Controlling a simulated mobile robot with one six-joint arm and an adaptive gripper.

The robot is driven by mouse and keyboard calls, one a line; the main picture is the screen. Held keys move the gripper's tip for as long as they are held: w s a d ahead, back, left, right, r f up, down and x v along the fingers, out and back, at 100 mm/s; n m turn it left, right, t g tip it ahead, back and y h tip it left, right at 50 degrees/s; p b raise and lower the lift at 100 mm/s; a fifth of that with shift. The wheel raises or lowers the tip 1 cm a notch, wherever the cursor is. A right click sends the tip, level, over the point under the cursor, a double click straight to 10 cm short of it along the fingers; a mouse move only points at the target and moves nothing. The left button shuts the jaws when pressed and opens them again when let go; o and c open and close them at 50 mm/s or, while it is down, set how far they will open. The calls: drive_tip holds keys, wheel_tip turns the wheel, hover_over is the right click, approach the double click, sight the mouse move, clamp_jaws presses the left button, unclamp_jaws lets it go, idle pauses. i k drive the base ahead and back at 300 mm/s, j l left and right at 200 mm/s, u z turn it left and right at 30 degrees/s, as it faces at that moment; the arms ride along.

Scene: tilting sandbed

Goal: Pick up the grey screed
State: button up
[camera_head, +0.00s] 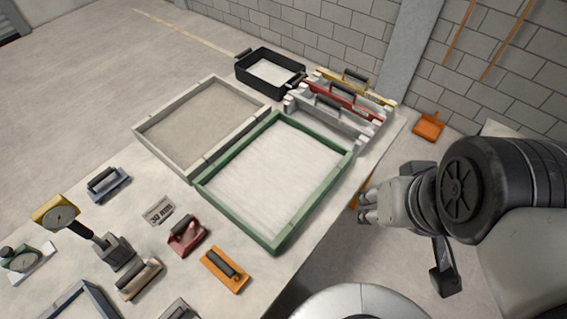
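A rack at the back right of the table holds several long boards with dark handles. The grey screed (322,117) appears to be the pale grey board at the front of this rack, in front of the red screed (345,104) and the yellow screed (356,88). Its lower part is partly hidden by the rack and the green frame. My gripper (364,206) is off the table's right edge, nearer to me than the rack and well apart from it. Its fingers point left and look parted, with nothing between them.
A green-framed sandbed (238,211) and a grey-framed tray (165,161) fill the table's middle. A black bin (287,85) stands behind. Trowels and floats, including an orange float (236,282), lie at the front left. An orange dustpan (428,126) is beyond the table's right edge.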

sight(364, 136)
drive_tip(key=i+l, duration=0.4)
drive_tip(key=i+l+u, duration=0.1)
drive_tip(key=i+l, duration=0.3)
drive_tip(key=l, duration=0.15)
drive_tip(key=i+l, duration=0.4)
drive_tip(key=l, duration=0.15)
drive_tip(key=j+u, duration=0.05)
